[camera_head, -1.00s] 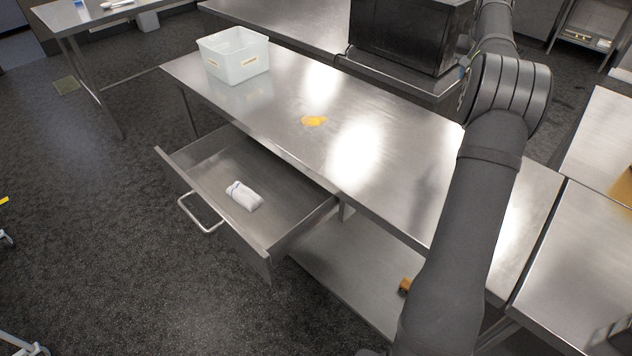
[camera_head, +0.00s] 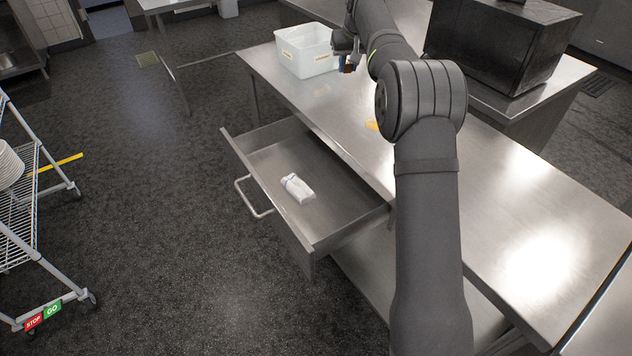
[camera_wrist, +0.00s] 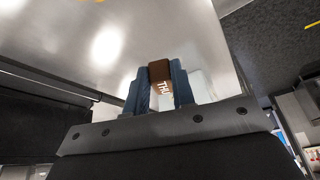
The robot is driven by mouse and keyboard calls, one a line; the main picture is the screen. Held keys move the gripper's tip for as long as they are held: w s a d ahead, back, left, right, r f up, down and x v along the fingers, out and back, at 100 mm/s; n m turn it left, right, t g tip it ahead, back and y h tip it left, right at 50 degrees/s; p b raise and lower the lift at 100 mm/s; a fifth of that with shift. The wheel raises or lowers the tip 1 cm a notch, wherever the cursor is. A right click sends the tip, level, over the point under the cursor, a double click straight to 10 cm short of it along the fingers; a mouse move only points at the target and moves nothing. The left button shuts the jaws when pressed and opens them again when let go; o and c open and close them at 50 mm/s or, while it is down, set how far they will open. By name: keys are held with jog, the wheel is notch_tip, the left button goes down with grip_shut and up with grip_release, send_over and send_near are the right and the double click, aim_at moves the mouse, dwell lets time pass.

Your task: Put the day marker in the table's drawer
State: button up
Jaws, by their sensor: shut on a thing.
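My gripper (camera_head: 347,68) is above the far part of the steel table, beside the white bin. In the wrist view its blue fingers (camera_wrist: 159,90) are shut on a small brown block, the day marker (camera_wrist: 160,72), with white letters that seem to read "THU". In the head view the marker is a small brownish patch, mostly hidden by the gripper. The table's drawer (camera_head: 262,161) is pulled open on the table's left side, below and in front of the gripper. A white folded cloth or bundle (camera_head: 298,188) lies inside it.
The white bin (camera_head: 304,58) stands on the table's far left corner. A yellow patch (camera_head: 371,126) on the tabletop is partly behind my arm. A dark oven-like box (camera_head: 500,45) stands at the back right. The drawer floor around the cloth is bare.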

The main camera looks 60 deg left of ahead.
aim_at(270, 168)
jog(key=s+a+n+g, duration=0.15)
jog(key=s+a, duration=0.25)
jog(key=s, duration=0.7)
jog(key=s+a+n, duration=0.3)
jog(key=s+a, duration=0.2)
jog(key=s, duration=0.7)
jog(key=shift+y, duration=0.3)
notch_tip(270, 168, down, 33)
jog(key=shift+d+f, duration=0.1)
jog(key=shift+f, duration=0.2)
jog(key=o, duration=1)
jog(key=shift+r, duration=0.1)
jog(key=shift+r, duration=0.2)
jog(key=v, duration=1.2)
